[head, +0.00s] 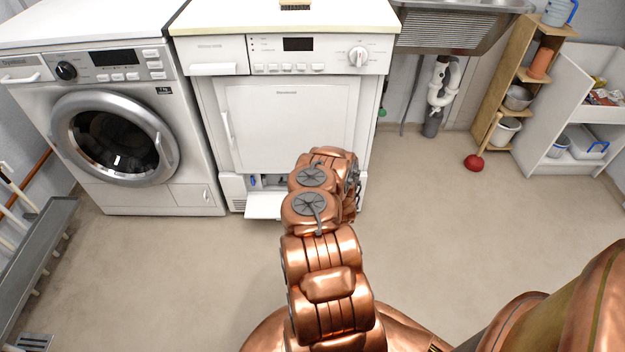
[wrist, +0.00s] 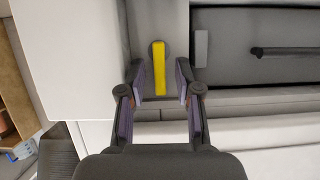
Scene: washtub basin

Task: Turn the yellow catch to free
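The yellow catch (wrist: 159,66) is a narrow bar on a round grey mount in the wrist view. It lies upright in the picture on a pale panel. My gripper (wrist: 159,74) is open, with one finger on each side of the catch and a visible gap to both. In the head view, my copper arm reaches down to the low front of the white dryer (head: 288,115) and hides the gripper and the catch. The dryer's small bottom flap (head: 263,206) hangs open, beside the arm.
A dark recessed cover with a black bar handle (wrist: 285,51) is right of the catch in the wrist view. A washing machine (head: 105,125) stands left of the dryer. The floor between is clear.

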